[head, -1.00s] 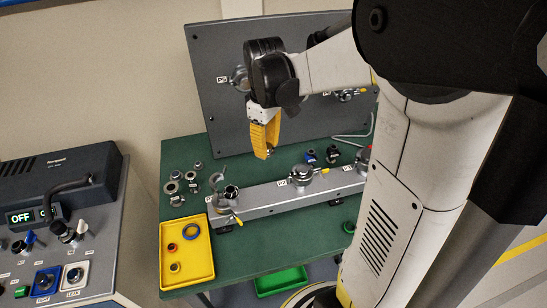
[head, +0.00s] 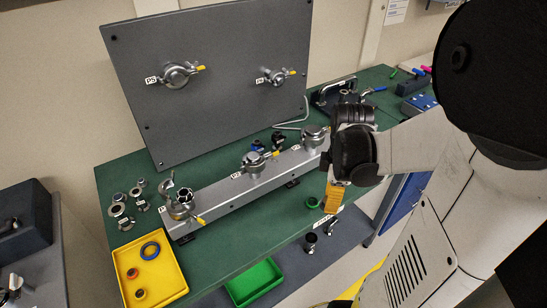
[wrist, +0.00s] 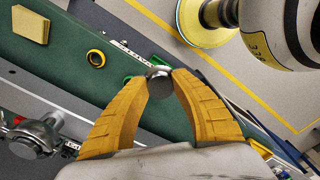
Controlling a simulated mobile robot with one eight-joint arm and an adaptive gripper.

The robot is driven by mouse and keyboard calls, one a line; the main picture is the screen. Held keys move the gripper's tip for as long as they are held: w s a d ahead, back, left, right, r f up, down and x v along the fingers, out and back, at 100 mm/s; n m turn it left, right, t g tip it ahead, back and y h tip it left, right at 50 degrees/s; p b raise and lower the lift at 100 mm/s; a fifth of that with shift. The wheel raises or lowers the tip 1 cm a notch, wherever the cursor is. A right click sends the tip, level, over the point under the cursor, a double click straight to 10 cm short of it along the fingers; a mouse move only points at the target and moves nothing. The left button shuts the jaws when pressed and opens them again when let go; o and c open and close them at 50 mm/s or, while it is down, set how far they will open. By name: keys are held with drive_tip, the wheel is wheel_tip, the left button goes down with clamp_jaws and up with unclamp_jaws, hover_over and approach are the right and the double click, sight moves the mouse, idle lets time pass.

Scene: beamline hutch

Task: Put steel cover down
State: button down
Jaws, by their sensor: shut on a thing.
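My gripper (head: 333,205) has yellow fingers and hangs near the front edge of the green bench, right of the grey rail. In the wrist view my gripper (wrist: 160,72) is shut on a small round steel piece, which I take as the steel cover (wrist: 159,88). Its grey disc face shows between the fingertips. The cover cannot be made out in the head view. In the wrist view the fingertips lie over the bench's front edge strip; height above it cannot be told.
The green bench (head: 255,225) carries the grey rail (head: 225,200) with several clamped ports, a yellow tray (head: 176,287) and a green ring (head: 313,203). A grey panel (head: 215,100) stands behind. Small fittings lie left of the rail.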

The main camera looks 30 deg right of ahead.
drive_tip(key=b, duration=0.4)
hover_over(287, 221)
wheel_tip(287, 221, down, 7)
drive_tip(key=shift+r, duration=0.1)
wheel_tip(287, 221, down, 4)
drive_tip(key=shift+f+b, duration=0.2)
drive_tip(key=shift+b, duration=0.7)
drive_tip(key=shift+r, duration=0.15)
drive_tip(key=c, duration=1.5)
unclamp_jaws()
drive_tip(key=shift+f, duration=0.25)
drive_tip(key=o, duration=0.3)
drive_tip(key=shift+r, duration=0.1)
drive_tip(key=shift+o, duration=0.2)
